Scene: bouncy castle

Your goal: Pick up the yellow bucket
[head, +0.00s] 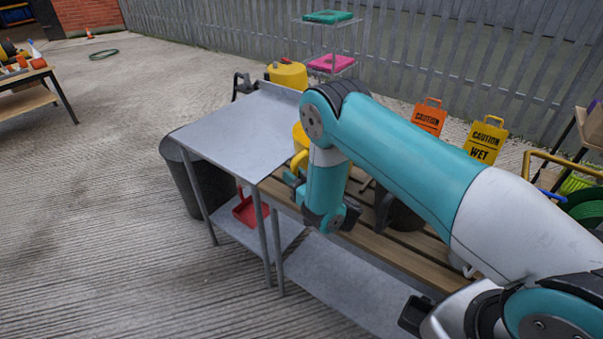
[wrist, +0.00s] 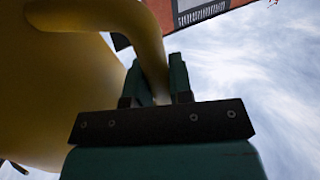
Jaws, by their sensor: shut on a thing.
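The yellow bucket (head: 300,140) shows as a small part behind my arm, at the right edge of the metal table; the arm hides most of it. In the wrist view the yellow bucket (wrist: 60,95) fills the left side, with a thick curved handle rising at the top and bending down. My gripper (wrist: 158,85) is shut on that handle, with a teal finger on each side of it. In the head view my gripper (head: 293,178) is just below the visible yellow part. I cannot tell whether the bucket's base touches anything.
A grey metal table (head: 235,130) stands left of my arm, beside a slatted wooden bench (head: 400,250). Another yellow container (head: 288,74) stands behind the table. Caution signs (head: 484,140) stand at right. Concrete at left is clear.

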